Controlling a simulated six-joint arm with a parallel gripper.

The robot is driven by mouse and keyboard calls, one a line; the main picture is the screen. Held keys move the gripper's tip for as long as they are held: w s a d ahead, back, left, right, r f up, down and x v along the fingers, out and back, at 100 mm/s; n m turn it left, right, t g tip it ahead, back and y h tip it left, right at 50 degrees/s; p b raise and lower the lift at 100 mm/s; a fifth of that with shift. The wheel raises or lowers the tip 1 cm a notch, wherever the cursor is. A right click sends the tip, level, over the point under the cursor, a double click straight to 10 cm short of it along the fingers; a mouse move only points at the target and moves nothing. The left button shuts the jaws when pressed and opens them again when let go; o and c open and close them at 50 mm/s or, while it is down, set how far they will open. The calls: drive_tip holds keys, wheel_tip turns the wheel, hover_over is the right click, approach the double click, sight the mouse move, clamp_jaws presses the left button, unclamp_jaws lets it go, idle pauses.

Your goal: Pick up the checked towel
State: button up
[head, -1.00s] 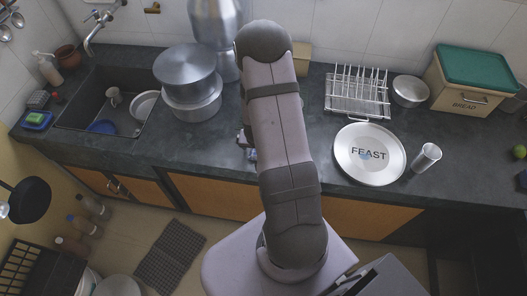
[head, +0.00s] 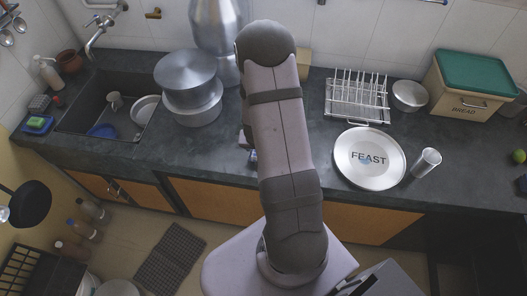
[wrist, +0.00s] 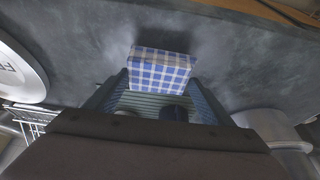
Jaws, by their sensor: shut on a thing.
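The checked towel (wrist: 160,68) is a folded blue-and-white block in the middle of the wrist view. My gripper (wrist: 158,92) has one finger on each side of it and is shut on it. The counter (wrist: 85,50) lies beyond the towel, with a soft dark shadow around it. I cannot tell whether the towel touches the counter or is just above it. In the head view my arm hides most of the gripper and towel; only a small bluish bit (head: 252,155) shows left of the arm.
The FEAST plate (head: 370,176), a steel tumbler (head: 427,162) and the wire rack (head: 357,97) stand to the right. Stacked steel pots (head: 188,92) and the sink (head: 75,112) are to the left. The counter's front edge is close; counter between pots and arm is clear.

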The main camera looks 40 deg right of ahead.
wheel_tip(320, 180, up, 8)
drive_tip(key=p, duration=0.4)
drive_tip(key=shift+f, duration=0.1)
